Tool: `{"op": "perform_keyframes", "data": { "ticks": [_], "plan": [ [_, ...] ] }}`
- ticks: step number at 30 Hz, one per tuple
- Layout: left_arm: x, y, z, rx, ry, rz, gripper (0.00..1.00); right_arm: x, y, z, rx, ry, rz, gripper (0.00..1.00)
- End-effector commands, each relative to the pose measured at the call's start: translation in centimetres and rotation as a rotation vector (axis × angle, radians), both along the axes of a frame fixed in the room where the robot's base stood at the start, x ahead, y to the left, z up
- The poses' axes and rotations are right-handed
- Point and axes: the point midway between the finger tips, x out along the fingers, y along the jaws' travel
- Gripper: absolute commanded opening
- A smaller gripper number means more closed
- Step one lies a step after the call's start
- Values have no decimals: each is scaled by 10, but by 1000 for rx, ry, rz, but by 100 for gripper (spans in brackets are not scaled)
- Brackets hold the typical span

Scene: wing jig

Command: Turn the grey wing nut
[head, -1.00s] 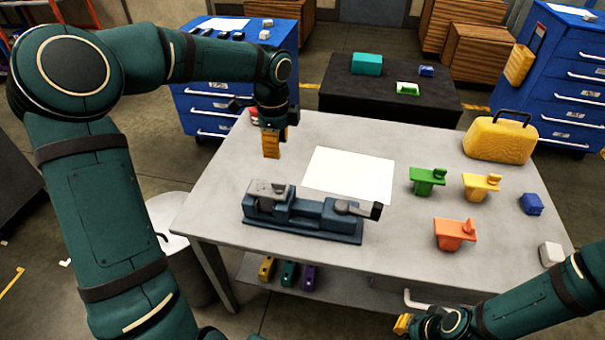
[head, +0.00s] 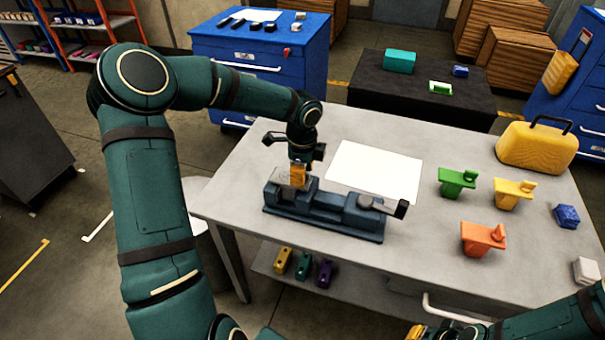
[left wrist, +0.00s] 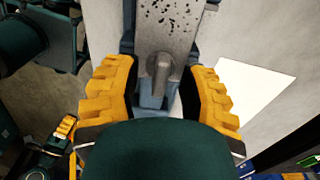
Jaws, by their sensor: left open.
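The grey wing nut (left wrist: 160,72) stands on a speckled grey plate at the left end of the blue jig (head: 325,214). In the left wrist view it lies between my two yellow fingers, with a gap on each side. My left gripper (left wrist: 160,95) is open around it, not visibly touching. In the head view my left gripper (head: 297,176) is over the jig's left end and mostly hides the nut. My right gripper (head: 416,332) shows only partly at the bottom edge, away from the jig.
A white sheet (head: 375,172) lies behind the jig. Green (head: 457,183), yellow (head: 513,194) and orange (head: 483,238) fixtures stand to the right on the table. A yellow case (head: 537,148) is at the back right. Bare tabletop lies between jig and fixtures.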

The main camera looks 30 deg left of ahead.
Motion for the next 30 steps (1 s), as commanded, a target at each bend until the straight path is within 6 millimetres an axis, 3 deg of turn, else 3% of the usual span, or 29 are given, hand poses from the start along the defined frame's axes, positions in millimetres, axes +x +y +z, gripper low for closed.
{"op": "perform_keyframes", "data": {
  "ticks": [8, 12, 30],
  "plan": [
    [0, 0, -1, 0, 0, -1, 41, 0, 0, 0, 0, 1, 0, 0],
    [0, 0, -1, 0, 0, -1, 0, 0, 0, 0, 0, 1, 0, 0],
    [0, 0, -2, 2, 1, 57, 0, 0, 0, -1, 0, 1, 0, 0]
  ]
}}
